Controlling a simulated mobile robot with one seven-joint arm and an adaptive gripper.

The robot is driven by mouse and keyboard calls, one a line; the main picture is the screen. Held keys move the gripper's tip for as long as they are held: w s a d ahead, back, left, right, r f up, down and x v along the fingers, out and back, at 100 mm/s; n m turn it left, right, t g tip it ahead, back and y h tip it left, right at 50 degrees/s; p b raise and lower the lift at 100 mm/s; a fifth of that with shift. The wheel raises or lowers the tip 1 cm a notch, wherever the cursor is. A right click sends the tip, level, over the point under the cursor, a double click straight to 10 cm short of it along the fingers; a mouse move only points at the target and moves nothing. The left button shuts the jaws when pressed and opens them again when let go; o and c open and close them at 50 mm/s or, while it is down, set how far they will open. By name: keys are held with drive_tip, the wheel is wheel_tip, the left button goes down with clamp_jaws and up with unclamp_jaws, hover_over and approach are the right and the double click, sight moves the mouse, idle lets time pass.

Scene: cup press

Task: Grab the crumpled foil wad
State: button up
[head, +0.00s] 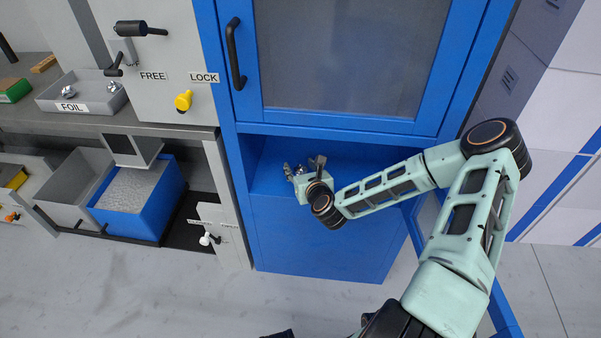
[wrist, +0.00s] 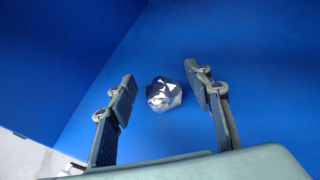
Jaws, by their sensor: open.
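A crumpled silver foil wad (wrist: 164,94) lies on the blue floor of the cabinet compartment in the wrist view. My gripper (wrist: 160,78) is open and holds nothing. In the head view my gripper (head: 303,166) reaches into the lower opening of the blue cabinet (head: 325,235). In that view I cannot clearly tell the wad from the fingers.
Blue compartment walls stand close around my gripper. Left of the cabinet, a grey tray labelled FOIL (head: 85,106) on the counter holds two more foil wads (head: 68,91). A blue bin (head: 140,205) stands below. A windowed door (head: 350,60) is above the opening.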

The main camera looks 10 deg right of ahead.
sight(301, 167)
drive_tip(key=shift+c, duration=0.3)
drive_tip(key=c, duration=0.8)
drive_tip(key=shift+r, duration=0.1)
drive_tip(key=shift+r, duration=0.25)
wheel_tip(301, 167, up, 3)
drive_tip(key=shift+s+d+r+p, duration=0.15)
drive_tip(key=shift+p, duration=0.75)
drive_tip(key=s+d+r+p, duration=0.5)
drive_tip(key=s+r, duration=0.4)
drive_tip(key=s, duration=0.3)
drive_tip(key=shift+d, duration=0.65)
